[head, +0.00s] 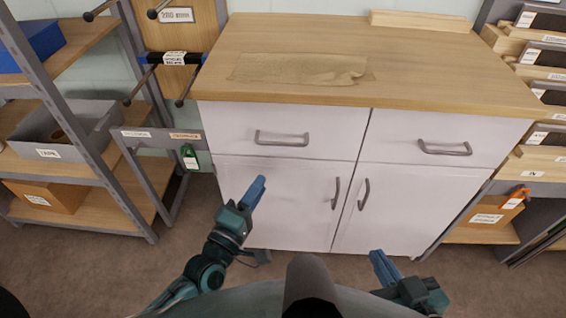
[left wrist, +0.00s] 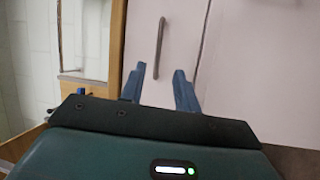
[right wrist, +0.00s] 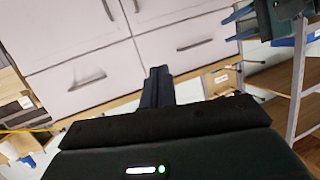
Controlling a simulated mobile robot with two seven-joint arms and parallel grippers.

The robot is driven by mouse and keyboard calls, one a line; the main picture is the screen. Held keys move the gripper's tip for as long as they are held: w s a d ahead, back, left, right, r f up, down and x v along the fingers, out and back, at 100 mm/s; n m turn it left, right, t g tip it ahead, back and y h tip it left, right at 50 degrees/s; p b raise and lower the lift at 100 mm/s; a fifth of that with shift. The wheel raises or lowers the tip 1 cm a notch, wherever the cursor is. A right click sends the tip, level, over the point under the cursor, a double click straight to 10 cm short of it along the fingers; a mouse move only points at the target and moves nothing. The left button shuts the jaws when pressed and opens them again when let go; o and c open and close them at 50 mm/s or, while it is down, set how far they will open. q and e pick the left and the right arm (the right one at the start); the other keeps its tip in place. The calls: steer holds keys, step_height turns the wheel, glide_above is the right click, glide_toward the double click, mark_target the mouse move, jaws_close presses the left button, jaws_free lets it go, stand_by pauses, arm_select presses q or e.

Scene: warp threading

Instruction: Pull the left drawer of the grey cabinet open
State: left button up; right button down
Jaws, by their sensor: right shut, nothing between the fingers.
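The pale grey cabinet (head: 290,175) with a wooden top stands in front of me, its drawers and doors shut. Its left drawer (head: 225,125) has a grey bar handle (head: 282,138). My left gripper (head: 259,190) is open and empty, below and slightly left of that handle, apart from it. In the left wrist view the handle (left wrist: 159,48) lies beyond the gap between the spread fingertips (left wrist: 158,78). My right gripper (head: 380,262) is shut and empty, low in front of the right door. The right wrist view shows the left drawer handle (right wrist: 194,45) and my left gripper's spread fingers (right wrist: 238,24).
The right drawer has its own handle (head: 444,148), and two door handles (head: 336,193) stand near the middle. Racks with bins (head: 65,130) flank the cabinet on the left, with protruding rods (head: 186,88). Shelves with boxes (head: 495,218) stand on the right. The wooden top is mostly clear.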

mark_target(283, 144)
arm_select(q)
steer(key=shift+n, duration=0.5)
steer(key=x, duration=1.3)
steer(key=shift+w+a+r+b, duration=0.15)
steer(key=shift+w+a+b, duration=0.05)
steer(key=shift+w+b, duration=0.2)
steer(key=shift+c, duration=0.5)
jaws_close()
